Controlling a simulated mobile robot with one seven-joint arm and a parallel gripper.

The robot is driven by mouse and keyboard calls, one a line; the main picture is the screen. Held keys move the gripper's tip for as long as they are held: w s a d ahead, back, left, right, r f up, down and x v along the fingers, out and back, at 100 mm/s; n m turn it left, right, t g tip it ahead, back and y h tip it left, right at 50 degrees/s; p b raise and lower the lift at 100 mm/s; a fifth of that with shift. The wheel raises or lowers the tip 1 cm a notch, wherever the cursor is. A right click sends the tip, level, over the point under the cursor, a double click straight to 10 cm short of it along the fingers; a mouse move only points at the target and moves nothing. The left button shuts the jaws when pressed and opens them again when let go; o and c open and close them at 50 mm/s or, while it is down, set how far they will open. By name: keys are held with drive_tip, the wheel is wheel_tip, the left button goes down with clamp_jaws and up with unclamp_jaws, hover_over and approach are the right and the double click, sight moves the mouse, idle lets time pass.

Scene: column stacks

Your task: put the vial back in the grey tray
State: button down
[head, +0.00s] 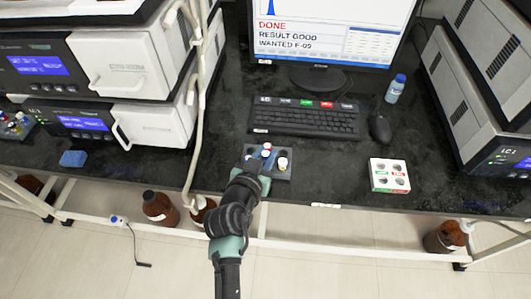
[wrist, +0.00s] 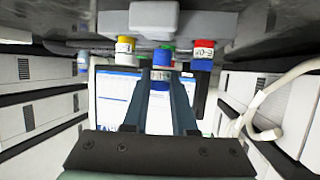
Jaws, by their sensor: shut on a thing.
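The grey tray (head: 276,177) lies on the dark bench near its front edge, in the middle of the head view. In the wrist view my gripper (wrist: 160,95) is shut on a vial with a white label and a blue band (wrist: 160,85). The yellow-marked vial (wrist: 125,44) and a red-marked vial (wrist: 204,44) flank it. I cannot tell whether the held vial's base is seated in a slot.
A white box with round holes (head: 389,176) stands right of the tray. A keyboard (head: 305,118), mouse (head: 380,129), monitor (head: 335,30) and small blue-capped bottle (head: 395,89) are behind. White-doored instruments (head: 150,122) stand left. The bench between tray and white box is clear.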

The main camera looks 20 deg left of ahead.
drive_tip(key=shift+f+b, duration=1.1)
drive_tip(key=shift+b, duration=0.05)
idle(0.4)
drive_tip(key=c, duration=0.6)
unclamp_jaws()
drive_tip(key=shift+c, duration=0.2)
drive_tip(key=shift+s, duration=0.1)
drive_tip(key=a+v, duration=0.1)
drive_tip(key=v, duration=1.1)
drive_tip(key=shift+s+d+r, duration=0.2)
drive_tip(key=shift+s+d, duration=0.15)
drive_tip(key=shift+d, duration=0.15)
